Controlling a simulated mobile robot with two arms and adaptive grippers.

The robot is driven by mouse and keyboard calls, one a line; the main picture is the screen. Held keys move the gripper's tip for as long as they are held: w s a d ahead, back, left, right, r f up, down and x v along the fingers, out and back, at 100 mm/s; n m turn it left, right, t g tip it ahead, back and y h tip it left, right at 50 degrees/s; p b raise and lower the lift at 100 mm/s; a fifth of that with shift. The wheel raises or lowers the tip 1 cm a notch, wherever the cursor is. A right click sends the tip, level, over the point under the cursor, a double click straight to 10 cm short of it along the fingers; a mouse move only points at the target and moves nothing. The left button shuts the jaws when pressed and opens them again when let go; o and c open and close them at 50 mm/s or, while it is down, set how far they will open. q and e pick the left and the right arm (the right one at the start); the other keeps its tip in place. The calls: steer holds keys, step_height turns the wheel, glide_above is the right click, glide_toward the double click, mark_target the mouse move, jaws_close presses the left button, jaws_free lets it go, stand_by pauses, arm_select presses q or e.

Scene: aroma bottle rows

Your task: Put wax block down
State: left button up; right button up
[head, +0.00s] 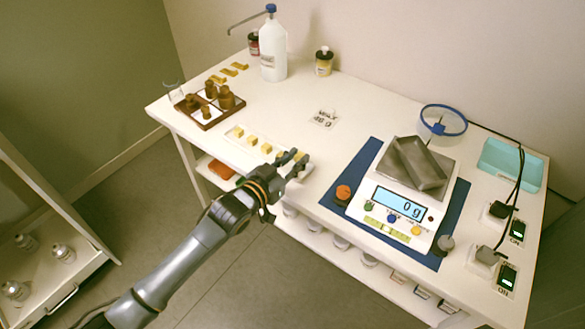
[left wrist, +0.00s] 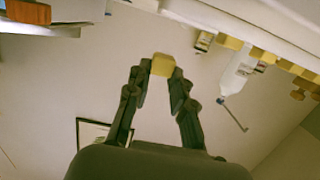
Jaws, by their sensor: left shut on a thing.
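My left gripper (head: 292,160) is over the front edge of the white table, at the right end of a row of small yellow wax blocks (head: 252,140). In the left wrist view my left gripper (left wrist: 160,82) is shut on one yellow wax block (left wrist: 162,64), held between its fingertips. In the head view the fingers partly cover that end of the row, and I cannot tell whether the held block touches the table. Other wax blocks (left wrist: 258,53) show at the upper right of the wrist view. My right gripper is not in view.
A scale (head: 400,212) reading 0 g, with a grey metal tray (head: 418,163) on it, stands on a blue mat (head: 340,205) to the right. A wooden rack (head: 207,121) with brown bottles and a white bottle (head: 272,55) stand behind. The table's middle is mostly clear.

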arm_select(q)
steer(key=shift+w+a+f, duration=0.15)
steer(key=shift+w+f, duration=0.3)
steer(key=shift+f, duration=0.15)
steer(key=f, duration=0.3)
steer(key=shift+w+a+f, duration=0.1)
steer(key=shift+w+a, duration=0.05)
steer(key=shift+w, duration=0.25)
steer(key=shift+f, duration=0.2)
steer(key=shift+f, duration=0.2)
steer(key=o, duration=0.7)
steer(key=shift+o, duration=0.2)
